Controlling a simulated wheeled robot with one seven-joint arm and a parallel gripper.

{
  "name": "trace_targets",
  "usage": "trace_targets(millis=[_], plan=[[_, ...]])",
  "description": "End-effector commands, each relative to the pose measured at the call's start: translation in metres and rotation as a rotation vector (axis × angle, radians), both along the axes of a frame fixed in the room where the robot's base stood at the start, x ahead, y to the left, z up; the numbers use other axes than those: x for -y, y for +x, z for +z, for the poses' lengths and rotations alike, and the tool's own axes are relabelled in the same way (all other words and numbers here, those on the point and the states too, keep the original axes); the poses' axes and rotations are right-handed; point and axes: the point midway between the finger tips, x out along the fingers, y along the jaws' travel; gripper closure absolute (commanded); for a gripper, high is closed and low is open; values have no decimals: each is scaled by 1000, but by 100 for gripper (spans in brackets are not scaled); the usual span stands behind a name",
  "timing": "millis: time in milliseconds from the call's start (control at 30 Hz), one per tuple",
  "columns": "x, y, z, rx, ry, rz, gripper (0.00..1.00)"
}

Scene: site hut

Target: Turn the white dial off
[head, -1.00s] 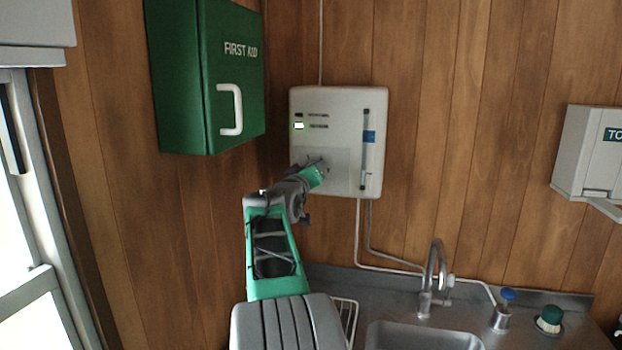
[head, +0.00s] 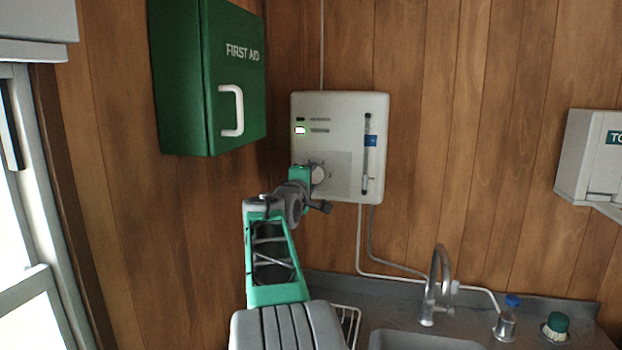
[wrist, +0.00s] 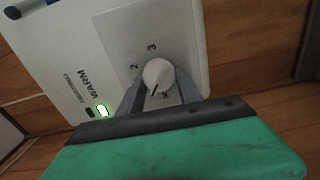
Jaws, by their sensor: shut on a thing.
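The white dial (wrist: 157,72) sits on a grey panel of the wall-mounted white heater box (head: 339,110). In the head view the dial (head: 318,174) shows just right of my gripper (head: 308,177). In the wrist view my gripper (wrist: 158,80) has a finger on each side of the dial and is shut on it. A dark pointer line on the dial faces the gripper side. The numbers 2 and 3 are readable on the far side; a marking near the pointer is partly hidden. The light (wrist: 103,110) beside WARM is lit.
A green first aid cabinet (head: 190,80) hangs left of the box, close above my arm. A white dispenser (head: 590,155) hangs at right.

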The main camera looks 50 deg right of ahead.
Motion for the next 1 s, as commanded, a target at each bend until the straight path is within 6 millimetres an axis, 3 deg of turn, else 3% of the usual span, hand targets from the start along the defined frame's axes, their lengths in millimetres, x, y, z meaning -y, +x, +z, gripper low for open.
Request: trace_targets(millis=[500,1000], plan=[[0,0,-3,-422,-182,1,99],[0,-1,-4,-610,-263,1,99]])
